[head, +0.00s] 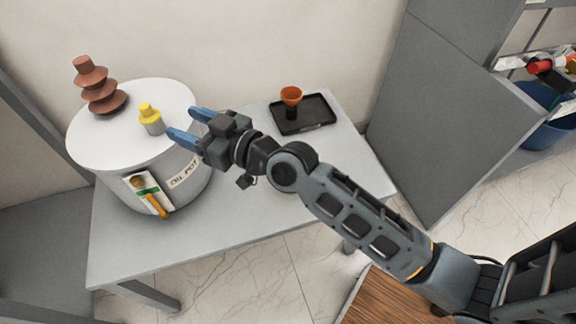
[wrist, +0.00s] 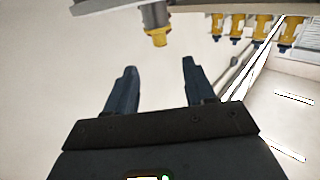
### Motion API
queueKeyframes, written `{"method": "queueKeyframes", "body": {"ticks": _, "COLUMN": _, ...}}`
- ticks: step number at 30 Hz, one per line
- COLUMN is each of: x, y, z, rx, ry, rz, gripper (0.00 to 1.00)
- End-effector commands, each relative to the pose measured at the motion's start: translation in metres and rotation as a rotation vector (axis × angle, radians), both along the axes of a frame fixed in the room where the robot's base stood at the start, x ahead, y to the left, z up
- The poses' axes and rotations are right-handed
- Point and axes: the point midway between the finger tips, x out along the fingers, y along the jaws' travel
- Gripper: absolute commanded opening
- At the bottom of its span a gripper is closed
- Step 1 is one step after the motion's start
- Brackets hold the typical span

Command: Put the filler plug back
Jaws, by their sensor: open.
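The yellow filler plug (head: 148,108) sits on the short grey filler neck (head: 155,127) on the white lid of the oil pot (head: 190,97). I cannot tell how deeply it is seated. My gripper (head: 182,121) is open and empty, just right of the plug, with its blue fingers pointing towards it. In the wrist view, which looks upside down, the plug (wrist: 159,38) hangs from the neck (wrist: 154,14) ahead of my open fingers (wrist: 157,68). The plug is apart from both fingers.
A brown ribbed bushing (head: 98,88) stands on the lid behind the plug. A grey cabinet (head: 440,110) stands to the right. The table's front is clear.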

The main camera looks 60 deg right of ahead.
Motion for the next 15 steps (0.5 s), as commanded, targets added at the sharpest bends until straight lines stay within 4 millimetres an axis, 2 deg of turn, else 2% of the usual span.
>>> {"method": "queueKeyframes", "body": {"ticks": 5, "x": -0.006, "y": -0.003, "z": -0.004, "rx": -0.007, "ry": 0.006, "rz": -0.005, "gripper": 0.54}}
{"method": "queueKeyframes", "body": {"ticks": 8, "x": -0.027, "y": -0.011, "z": -0.014, "rx": -0.028, "ry": 0.024, "rz": -0.02, "gripper": 0.54}}
{"method": "queueKeyframes", "body": {"ticks": 11, "x": -0.064, "y": -0.021, "z": -0.03, "rx": -0.061, "ry": 0.053, "rz": -0.043, "gripper": 0.54}}
{"method": "queueKeyframes", "body": {"ticks": 15, "x": -0.129, "y": -0.032, "z": -0.047, "rx": -0.099, "ry": 0.1, "rz": -0.074, "gripper": 0.54}}
